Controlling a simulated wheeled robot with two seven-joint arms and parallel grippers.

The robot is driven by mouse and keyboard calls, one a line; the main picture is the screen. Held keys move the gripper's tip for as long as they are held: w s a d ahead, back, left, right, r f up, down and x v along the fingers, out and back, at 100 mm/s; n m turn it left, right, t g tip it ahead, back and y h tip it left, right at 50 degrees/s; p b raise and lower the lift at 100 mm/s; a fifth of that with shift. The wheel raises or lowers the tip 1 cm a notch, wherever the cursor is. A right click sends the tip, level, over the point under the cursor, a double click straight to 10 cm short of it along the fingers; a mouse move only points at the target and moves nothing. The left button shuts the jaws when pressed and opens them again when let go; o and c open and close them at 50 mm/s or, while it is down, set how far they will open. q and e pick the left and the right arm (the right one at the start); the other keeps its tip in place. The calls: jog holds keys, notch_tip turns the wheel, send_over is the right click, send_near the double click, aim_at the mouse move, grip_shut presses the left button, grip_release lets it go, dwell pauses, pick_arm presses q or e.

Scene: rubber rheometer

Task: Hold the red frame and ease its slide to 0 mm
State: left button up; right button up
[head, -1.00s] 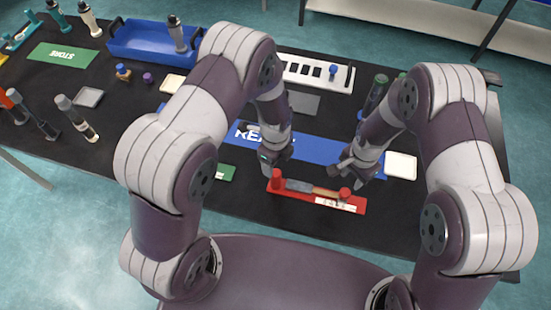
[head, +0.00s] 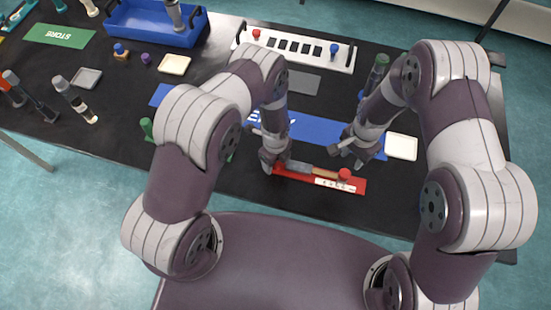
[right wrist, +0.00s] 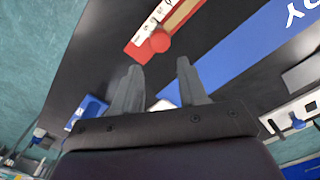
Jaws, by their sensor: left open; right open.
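The red frame (head: 301,179) lies on the black table, with a white scale label on its front strip. Its slide shows a grey part (head: 299,168) and an orange part (head: 324,173). A red knob (head: 344,175) stands at its right end. My left gripper (head: 270,166) is open at the frame's left end and hides the knob there; contact cannot be told. My right gripper (head: 347,154) is open and empty, behind the frame's right part. In the right wrist view its fingers (right wrist: 156,88) are apart, below the red knob (right wrist: 160,41) and frame.
A blue lettered mat (head: 325,132) lies behind the frame, with a white pad (head: 401,147) to its right. A white slotted rack (head: 292,59) and a blue bin (head: 150,29) stand further back. Black table in front of the frame is clear.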

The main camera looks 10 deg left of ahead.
aim_at(345, 172)
pick_arm(q)
grip_shut()
pick_arm(e)
jog(key=o, duration=0.4)
jog(key=shift+r, duration=0.25)
jog(key=shift+m, duration=0.8)
notch_tip(345, 172, down, 11)
jog(key=shift+r, duration=0.2)
jog(key=shift+c, duration=0.4)
